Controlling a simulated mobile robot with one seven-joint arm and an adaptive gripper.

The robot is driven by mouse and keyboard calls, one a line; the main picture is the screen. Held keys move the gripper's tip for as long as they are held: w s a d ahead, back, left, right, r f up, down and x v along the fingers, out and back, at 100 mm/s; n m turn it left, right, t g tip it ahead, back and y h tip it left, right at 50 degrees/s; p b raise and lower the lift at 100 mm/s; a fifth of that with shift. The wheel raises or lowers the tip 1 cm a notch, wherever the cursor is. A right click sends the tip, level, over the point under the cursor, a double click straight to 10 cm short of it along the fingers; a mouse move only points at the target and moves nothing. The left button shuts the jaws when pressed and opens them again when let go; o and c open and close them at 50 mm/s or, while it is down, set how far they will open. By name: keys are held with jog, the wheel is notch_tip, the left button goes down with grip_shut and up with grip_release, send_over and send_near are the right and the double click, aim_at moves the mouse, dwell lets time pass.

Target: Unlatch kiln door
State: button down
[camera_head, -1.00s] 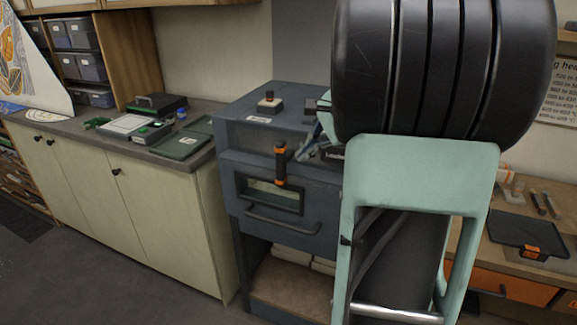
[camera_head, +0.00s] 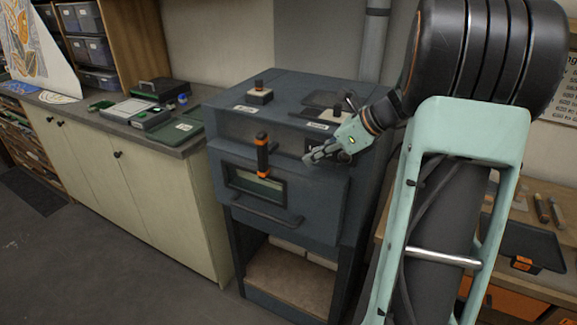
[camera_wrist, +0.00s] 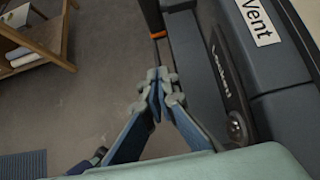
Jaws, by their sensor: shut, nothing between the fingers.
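The kiln (camera_head: 225,125) is a blue-grey cabinet. Its front door (camera_head: 325,195) has a small window and a horizontal bar handle (camera_head: 265,215), and looks closed. An upright black latch handle with orange bands (camera_head: 262,155) stands at the door's upper edge. My gripper (camera_head: 307,157) is in front of the kiln's upper front, to the right of the latch handle and apart from it. In the wrist view, my gripper's fingertips (camera_wrist: 160,78) meet with nothing between them. The latch handle (camera_wrist: 153,18) shows beyond them at the top edge.
A dark knob block (camera_head: 260,95) sits on the kiln's top. A "Vent" label (camera_wrist: 258,20) shows in the wrist view. A cream cabinet (camera_head: 150,195) with tools on it stands left of the kiln. A wooden bench (camera_head: 530,205) is on the right. The floor in front is clear.

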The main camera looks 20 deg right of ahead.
send_near(266, 174)
notch_tip(266, 174, down, 4)
jog(key=shift+a+r+p, duration=0.1)
jog(key=shift+a+p, duration=0.05)
jog(key=shift+p, duration=0.2)
jog(key=shift+w+a+p, duration=0.4)
jog(key=shift+w+a, duration=0.45)
jog(key=shift+w, duration=0.15)
jog(key=shift+w+a, duration=0.4)
jog(key=shift+w, duration=0.15)
jog(key=shift+f+b, duration=0.3)
jog(key=shift+b, duration=0.3)
